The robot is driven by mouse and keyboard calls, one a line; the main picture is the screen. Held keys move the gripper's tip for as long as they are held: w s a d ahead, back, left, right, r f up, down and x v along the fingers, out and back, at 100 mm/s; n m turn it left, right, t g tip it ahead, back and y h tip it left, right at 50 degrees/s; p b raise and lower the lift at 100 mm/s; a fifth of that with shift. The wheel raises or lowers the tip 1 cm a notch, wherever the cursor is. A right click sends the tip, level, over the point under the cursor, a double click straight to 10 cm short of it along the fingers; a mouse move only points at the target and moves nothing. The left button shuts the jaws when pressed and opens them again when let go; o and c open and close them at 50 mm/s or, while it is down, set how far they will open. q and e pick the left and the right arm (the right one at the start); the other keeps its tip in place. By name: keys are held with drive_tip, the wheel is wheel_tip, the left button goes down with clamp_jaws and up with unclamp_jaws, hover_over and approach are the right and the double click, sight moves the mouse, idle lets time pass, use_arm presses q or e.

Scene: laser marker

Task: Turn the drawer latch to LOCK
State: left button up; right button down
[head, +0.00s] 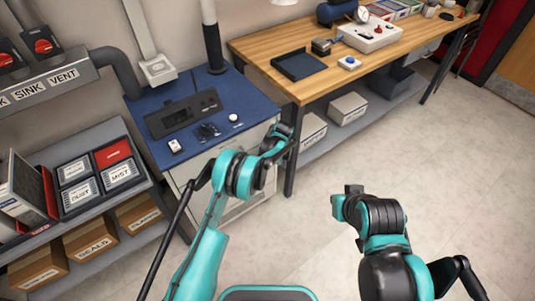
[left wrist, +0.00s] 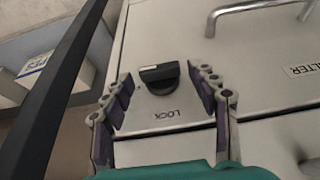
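The drawer latch (left wrist: 158,75) is a black rotary knob on a pale cabinet front in the left wrist view. Its raised grip lies roughly crosswise, with a pale mark towards the left end. The word LOCK (left wrist: 168,114) is printed upside down below it. My left gripper (left wrist: 157,82) is open, with one finger on each side of the knob and visible gaps to it. In the head view my left gripper (head: 280,142) is at the cabinet front and the latch is hidden. My right gripper (head: 347,201) hangs over open floor; its fingers are unclear.
A drawer handle (left wrist: 262,12) and a FILTER label (left wrist: 304,70) are on the cabinet front. The blue-topped cabinet (head: 225,90) adjoins a wooden workbench (head: 340,75). A bin shelf (head: 85,215) stands at left. The floor at right is clear.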

use_arm(q)
drive_tip(key=c, duration=0.8)
drive_tip(key=shift+s+a+f+n+t+h, duration=0.1)
drive_tip(key=shift+s+a+n+t+h, duration=0.1)
drive_tip(key=shift+t+h, duration=0.45)
drive_tip(key=shift+s+a+f+n+t+h, duration=0.15)
drive_tip(key=shift+t+h, duration=0.25)
drive_tip(key=shift+h, duration=0.4)
drive_tip(key=shift+s+a+r+n+t+h, duration=0.1)
drive_tip(key=shift+a+n+t+h, duration=0.15)
drive_tip(key=shift+t+h, duration=0.4)
drive_tip(key=o, duration=1.2)
drive_tip(key=shift+c, duration=0.2)
drive_tip(key=v, duration=1.2)
drive_tip(key=shift+w, duration=0.15)
